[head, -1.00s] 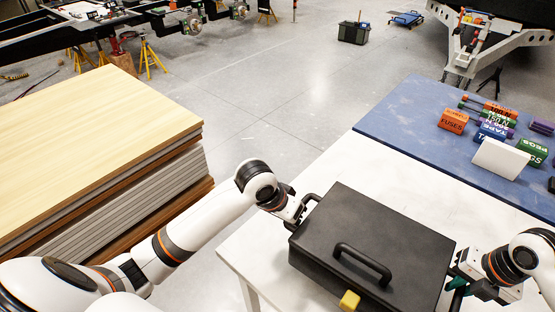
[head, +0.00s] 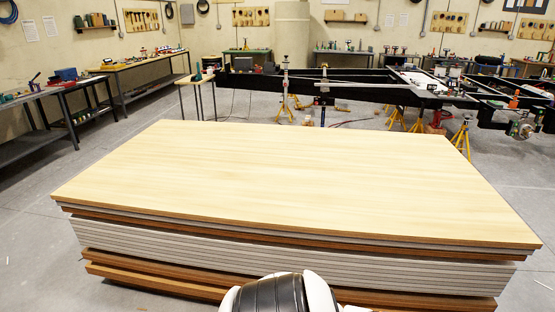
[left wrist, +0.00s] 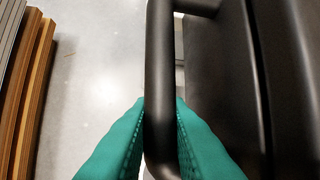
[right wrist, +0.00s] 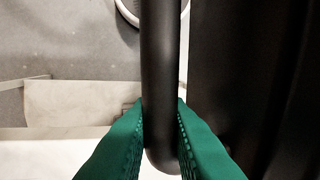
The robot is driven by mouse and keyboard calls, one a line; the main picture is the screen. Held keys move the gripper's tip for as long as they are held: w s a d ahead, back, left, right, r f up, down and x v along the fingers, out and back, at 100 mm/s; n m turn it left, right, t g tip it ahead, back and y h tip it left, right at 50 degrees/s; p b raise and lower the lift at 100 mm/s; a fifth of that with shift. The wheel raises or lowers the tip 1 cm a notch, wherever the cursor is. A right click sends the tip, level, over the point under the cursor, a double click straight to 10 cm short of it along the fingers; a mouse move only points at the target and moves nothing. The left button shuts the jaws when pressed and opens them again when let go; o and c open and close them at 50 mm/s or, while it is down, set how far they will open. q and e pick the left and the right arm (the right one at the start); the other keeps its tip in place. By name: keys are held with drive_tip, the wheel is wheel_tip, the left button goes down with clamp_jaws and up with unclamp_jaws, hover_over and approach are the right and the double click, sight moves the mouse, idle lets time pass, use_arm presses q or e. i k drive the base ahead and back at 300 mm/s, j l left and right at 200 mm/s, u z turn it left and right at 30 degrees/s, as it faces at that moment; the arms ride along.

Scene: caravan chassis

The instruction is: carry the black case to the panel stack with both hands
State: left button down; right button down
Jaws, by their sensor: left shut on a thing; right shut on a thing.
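The panel stack (head: 290,185) fills the middle of the head view, with a bare pale wooden top over grey and brown layers. Its layered edge also shows at the left of the left wrist view (left wrist: 22,90). The black case (left wrist: 225,85) is at the right of the left wrist view and of the right wrist view (right wrist: 240,80); it is outside the head view. My left gripper (left wrist: 160,118) has its green fingers shut around one side handle. My right gripper (right wrist: 160,118) is shut around another side handle. The underside of the case is hidden.
Grey floor (head: 40,250) lies around the stack. Behind it stand a black chassis frame (head: 340,88) and yellow stands (head: 285,105). Workbenches (head: 150,75) line the walls. A pale flat surface (right wrist: 50,160) shows at the lower left of the right wrist view.

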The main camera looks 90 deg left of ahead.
sight(294, 199)
drive_tip(key=k+j+u, duration=0.3)
drive_tip(key=u, duration=0.15)
drive_tip(key=j+u, duration=0.1)
drive_tip(key=u, duration=1.15)
drive_tip(key=i+j+u, duration=0.1)
drive_tip(key=u, duration=0.35)
drive_tip(key=i+u, duration=0.4)
drive_tip(key=i+l, duration=0.1)
drive_tip(key=i, duration=0.8)
drive_tip(key=i+l, duration=0.1)
drive_tip(key=i, duration=0.75)
